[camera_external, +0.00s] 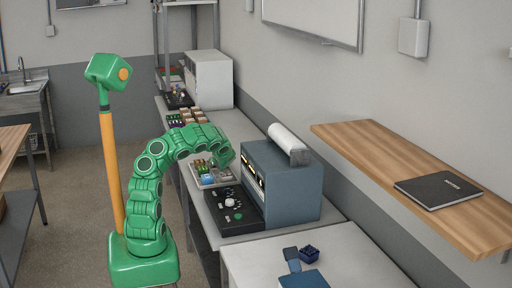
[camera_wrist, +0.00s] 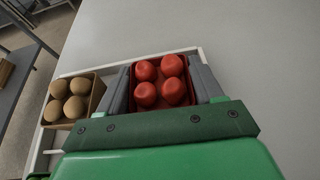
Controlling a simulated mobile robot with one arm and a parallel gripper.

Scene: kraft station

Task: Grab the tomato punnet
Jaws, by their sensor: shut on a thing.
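The tomato punnet (camera_wrist: 160,101) is a dark red open box holding several red tomatoes in the wrist view. My gripper (camera_wrist: 161,78) has one grey finger on each side of it and is shut on it. The punnet sits upright between the fingers, over or in a pale-rimmed tray (camera_wrist: 112,66); I cannot tell whether it is lifted clear. In the external view my gripper (camera_external: 226,163) is bent down over the tray on the bench, and its fingers and the punnet are hard to make out there.
A brown punnet (camera_wrist: 97,94) with several brown round items stands just left of the tomato punnet. In the external view a blue-grey machine (camera_external: 296,195) and a black control panel (camera_external: 226,207) stand close by. Bare pale worktop (camera_wrist: 240,45) lies beyond the tray.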

